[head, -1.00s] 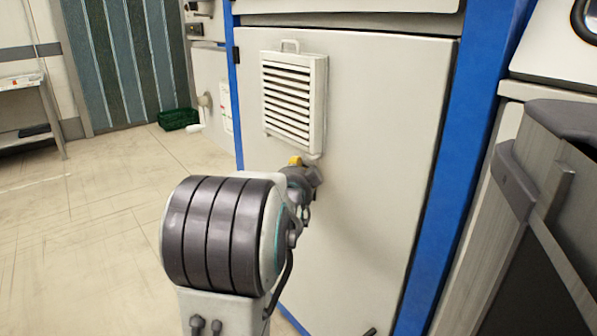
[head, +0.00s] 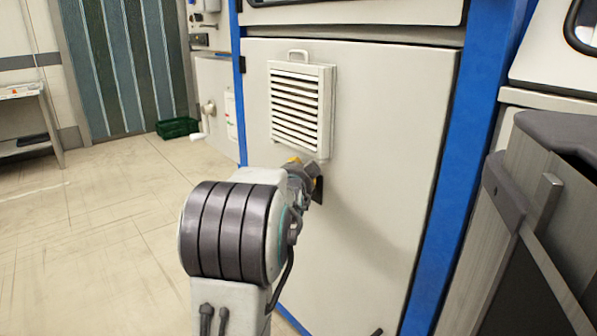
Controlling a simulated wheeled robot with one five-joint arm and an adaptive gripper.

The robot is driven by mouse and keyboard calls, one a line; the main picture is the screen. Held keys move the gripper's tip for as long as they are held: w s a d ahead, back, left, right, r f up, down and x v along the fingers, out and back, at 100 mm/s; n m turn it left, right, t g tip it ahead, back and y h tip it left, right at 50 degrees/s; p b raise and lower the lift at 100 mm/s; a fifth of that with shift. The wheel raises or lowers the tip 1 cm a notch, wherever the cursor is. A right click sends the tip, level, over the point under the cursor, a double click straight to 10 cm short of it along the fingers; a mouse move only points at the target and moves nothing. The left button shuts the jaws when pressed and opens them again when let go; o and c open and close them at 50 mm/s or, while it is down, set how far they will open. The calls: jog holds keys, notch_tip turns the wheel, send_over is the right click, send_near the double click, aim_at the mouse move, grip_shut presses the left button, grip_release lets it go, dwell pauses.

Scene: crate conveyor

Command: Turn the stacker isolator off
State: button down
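My gripper (head: 312,182) is at the far end of my arm, close to the pale cabinet door (head: 385,150), just below the louvred vent. It is seen from behind and largely covered by my own wrist, so whether its fingers are open or shut does not show. A small yellow part shows at the top of the wrist, and a dark patch shows at the fingertips against the door. I cannot tell whether either belongs to the stacker isolator. No isolator handle can be clearly made out, and contact with the door cannot be judged.
A white louvred vent (head: 297,105) stands out from the door above my gripper. A blue frame post (head: 470,150) borders the door on the right, with a grey bin-like unit (head: 500,235) beside it. A green crate (head: 177,127) lies on the open floor at the back left.

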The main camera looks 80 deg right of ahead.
jog(key=shift+w+d+f, duration=0.25)
jog(key=shift+w+f, duration=0.1)
jog(key=shift+w, duration=0.05)
dwell(0.6)
jog(key=shift+a, duration=0.1)
jog(key=v, duration=1.2)
jog(key=shift+r, duration=0.15)
dwell(0.3)
